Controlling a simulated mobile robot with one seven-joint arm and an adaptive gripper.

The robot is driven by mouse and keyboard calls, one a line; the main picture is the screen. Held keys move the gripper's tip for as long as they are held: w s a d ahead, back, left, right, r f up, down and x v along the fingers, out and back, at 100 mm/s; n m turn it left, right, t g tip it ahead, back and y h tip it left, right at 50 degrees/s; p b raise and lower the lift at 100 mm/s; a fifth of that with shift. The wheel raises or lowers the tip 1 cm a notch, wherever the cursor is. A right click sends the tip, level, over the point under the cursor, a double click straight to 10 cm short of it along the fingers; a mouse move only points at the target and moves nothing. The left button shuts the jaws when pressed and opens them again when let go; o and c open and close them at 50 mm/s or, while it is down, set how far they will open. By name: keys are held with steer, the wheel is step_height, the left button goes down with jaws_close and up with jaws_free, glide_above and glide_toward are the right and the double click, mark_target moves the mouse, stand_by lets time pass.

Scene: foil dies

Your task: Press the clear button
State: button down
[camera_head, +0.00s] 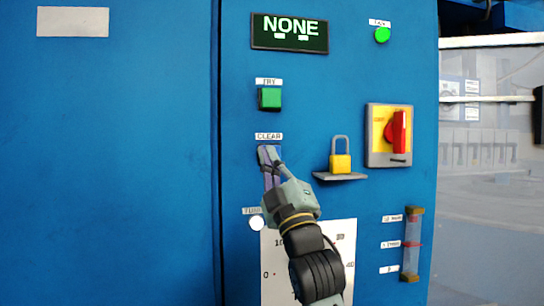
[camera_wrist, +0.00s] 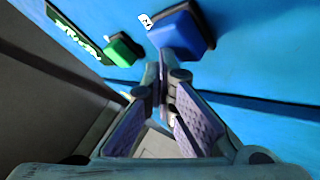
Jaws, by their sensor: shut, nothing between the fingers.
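The clear button is a blue square block (camera_wrist: 182,34) on the blue panel, large in the wrist view. In the head view it is mostly hidden behind my fingertips, just under the white CLEAR label (camera_head: 268,136). My gripper (camera_head: 267,154) is shut and empty, its fingers pointing at the panel. In the wrist view the closed fingertips (camera_wrist: 164,72) overlap the lower edge of the blue button. I cannot tell whether they touch it.
The green TRY button (camera_head: 270,98) is above. A display (camera_head: 290,33) reads NONE. A yellow padlock (camera_head: 340,163) stands on a small shelf to the right, below a red rotary switch (camera_head: 397,132). A white knob (camera_head: 256,223) is lower left.

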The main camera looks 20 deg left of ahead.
steer(key=shift+s+d, duration=0.55)
steer(key=shift+s, duration=0.15)
steer(key=s+d, duration=0.1)
steer(key=s+d+b, duration=0.1)
steer(key=s, duration=0.2)
steer(key=shift+s+d, duration=0.1)
steer(key=shift+d, duration=0.3)
stand_by(0.5)
